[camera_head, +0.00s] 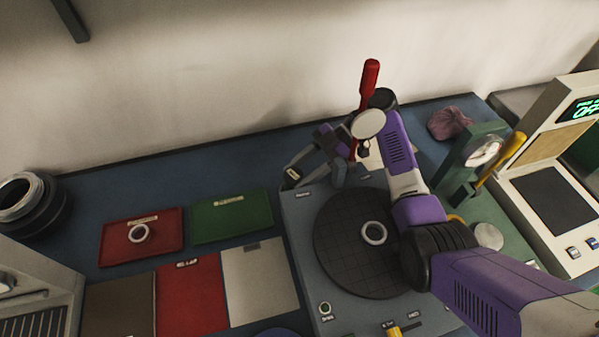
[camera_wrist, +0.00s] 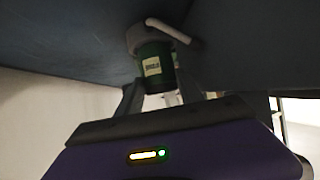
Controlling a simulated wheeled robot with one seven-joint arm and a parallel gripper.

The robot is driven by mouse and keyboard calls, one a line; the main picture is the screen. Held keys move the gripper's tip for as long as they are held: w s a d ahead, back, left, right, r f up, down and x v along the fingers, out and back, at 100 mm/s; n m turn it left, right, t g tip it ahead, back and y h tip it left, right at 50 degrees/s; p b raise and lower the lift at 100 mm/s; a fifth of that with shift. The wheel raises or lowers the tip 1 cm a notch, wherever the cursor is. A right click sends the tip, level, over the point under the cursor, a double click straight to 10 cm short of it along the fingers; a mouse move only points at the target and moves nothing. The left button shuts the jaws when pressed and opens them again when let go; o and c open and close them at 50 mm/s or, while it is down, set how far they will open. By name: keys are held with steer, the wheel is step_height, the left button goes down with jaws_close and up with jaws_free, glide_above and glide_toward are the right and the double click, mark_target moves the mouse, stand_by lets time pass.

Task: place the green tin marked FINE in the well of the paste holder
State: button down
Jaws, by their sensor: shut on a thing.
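The green tin (camera_wrist: 154,68) with a pale label is between the two fingers of my gripper (camera_wrist: 158,88) in the wrist view. The label is too blurred to read. My gripper is shut on the tin. A grey rounded piece with a short arm (camera_wrist: 182,29), seemingly the paste holder, lies at the tin's far end. I cannot tell whether the tin is inside its well or only against it. In the head view my gripper (camera_head: 314,168) is low at the back left corner of the grey machine, and the tin is mostly hidden.
The grey machine has a dark round plate (camera_head: 340,245) with a metal ring (camera_head: 374,233) on it. A red-handled tool (camera_head: 369,80) stands behind my wrist. A dial gauge stand (camera_head: 462,165) is right. Red (camera_head: 112,249) and green (camera_head: 232,219) trays lie left.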

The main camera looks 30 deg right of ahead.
steer(key=shift+f+b, duration=0.35)
steer(key=shift+b, duration=0.15)
stand_by(0.4)
steer(key=shift+s+f, duration=0.1)
steer(key=shift+f, duration=0.15)
